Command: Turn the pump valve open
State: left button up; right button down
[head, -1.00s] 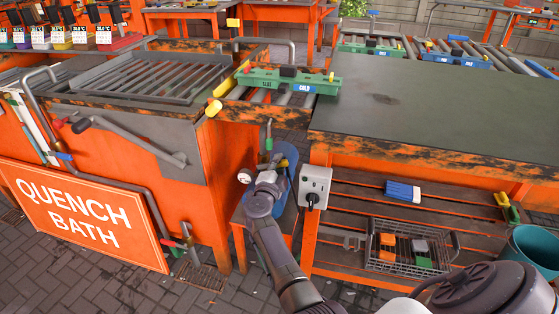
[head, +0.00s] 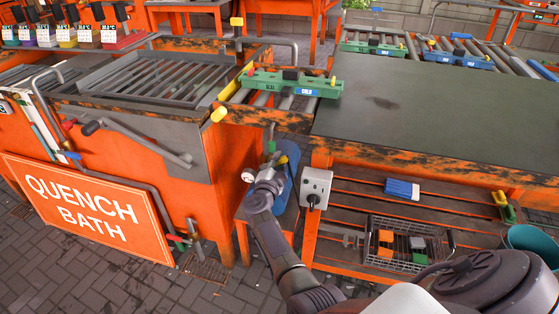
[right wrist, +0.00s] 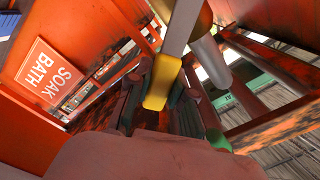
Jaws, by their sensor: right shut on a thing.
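The pump (head: 290,178) is a blue body with a small round white gauge (head: 248,174), low between the quench bath and the right-hand bench. My right gripper (head: 270,172) is at the pump and hides part of it. In the right wrist view, a grey lever with a yellow end (right wrist: 163,84), which looks like the valve handle, reaches between the dark fingers of my right gripper (right wrist: 168,100). The gripper is shut on it. How far the valve is turned cannot be told. My left gripper is out of view.
A grey switch box (head: 316,187) is mounted on the bench leg, close right of the gripper. The orange quench bath (head: 170,190) stands close on the left. A wire basket (head: 400,245) and a blue bucket (head: 533,250) are at the lower right.

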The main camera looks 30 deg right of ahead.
jog(key=shift+f, duration=0.1)
jog(key=c, duration=1)
grip_release()
